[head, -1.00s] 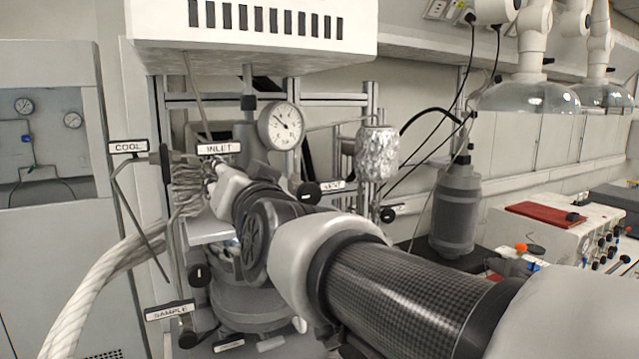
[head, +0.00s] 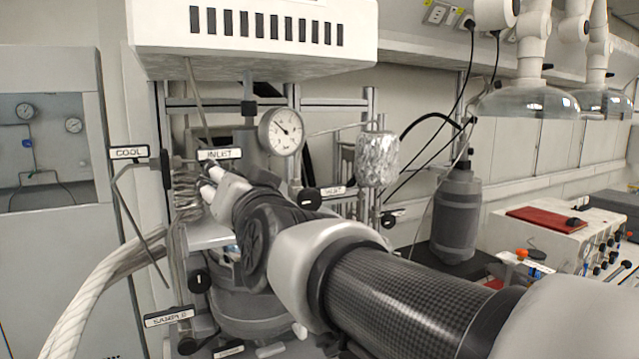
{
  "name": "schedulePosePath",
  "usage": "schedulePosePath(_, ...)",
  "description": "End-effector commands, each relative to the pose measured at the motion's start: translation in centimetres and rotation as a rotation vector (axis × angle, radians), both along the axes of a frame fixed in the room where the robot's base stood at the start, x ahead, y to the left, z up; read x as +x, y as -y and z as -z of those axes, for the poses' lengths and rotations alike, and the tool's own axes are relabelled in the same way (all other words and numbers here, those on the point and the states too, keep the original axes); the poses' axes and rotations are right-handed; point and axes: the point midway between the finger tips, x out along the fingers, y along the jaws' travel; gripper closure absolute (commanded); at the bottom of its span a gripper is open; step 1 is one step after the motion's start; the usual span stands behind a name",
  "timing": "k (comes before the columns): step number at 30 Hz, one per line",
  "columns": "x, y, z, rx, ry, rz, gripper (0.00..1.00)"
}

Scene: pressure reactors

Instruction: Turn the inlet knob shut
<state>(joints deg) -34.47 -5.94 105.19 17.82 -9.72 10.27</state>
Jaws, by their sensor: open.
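The INLET label (head: 219,154) sits on the reactor's upper left, just above my gripper. The inlet knob itself is not visible; my gripper and wrist cover the area under the label. My gripper (head: 206,182) points away toward the reactor, with its pale fingers just below the label and beside the coiled metal tubing (head: 187,193). The fingers are small in view and seem slightly apart. I see nothing held between them, and cannot tell whether they touch or surround the knob.
A pressure gauge (head: 281,132) stands right of the INLET label. The black VENT knob (head: 308,198) is close beside my arm. The COOL label (head: 129,152) and SAMPLE label (head: 170,316) are on the left. A foil-wrapped cylinder (head: 377,159) stands right of the gauge.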

Motion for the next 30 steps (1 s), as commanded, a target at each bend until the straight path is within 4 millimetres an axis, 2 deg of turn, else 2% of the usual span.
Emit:
schedulePosePath(7,-1.1,0.7,-0.1,0.002,0.001,0.000,0.44)
schedulePosePath(18,-7.8,4.8,-0.1,0.003,0.001,-0.001,0.44)
schedulePosePath(21,-8.9,5.5,-0.1,0.003,0.001,0.000,0.44)
schedulePosePath(30,-10.3,6.3,0.0,-0.001,0.000,-0.001,0.44)
